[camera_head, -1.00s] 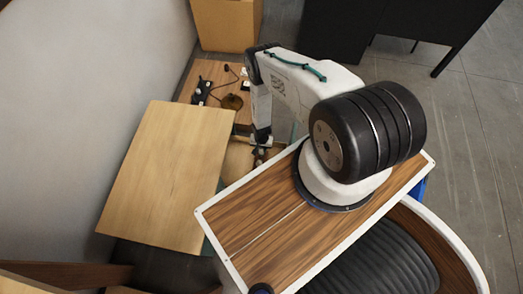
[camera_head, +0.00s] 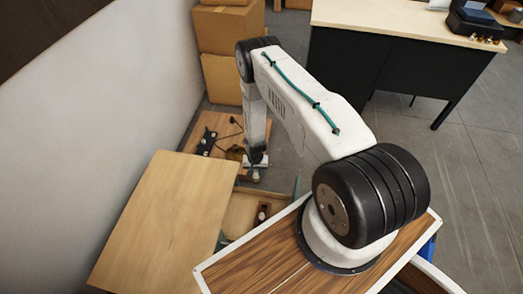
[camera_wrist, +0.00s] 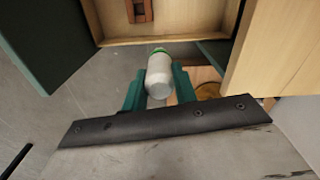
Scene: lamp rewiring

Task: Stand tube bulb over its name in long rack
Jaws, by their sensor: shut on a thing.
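My gripper (camera_wrist: 158,88) has its green fingers closed on the sides of a whitish bulb (camera_wrist: 159,78) with a green end, which I take to be the tube bulb. The drawer's floor and front edge lie beyond it in the wrist view. In the head view my gripper (camera_head: 255,166) is small, between the low table and the open drawer, and the bulb cannot be made out there. I cannot pick out the long rack or its names for certain.
A low table (camera_head: 222,124) carries a black device (camera_head: 207,140). A desk (camera_head: 400,22) with small brassy items (camera_head: 487,40) stands at the back right.

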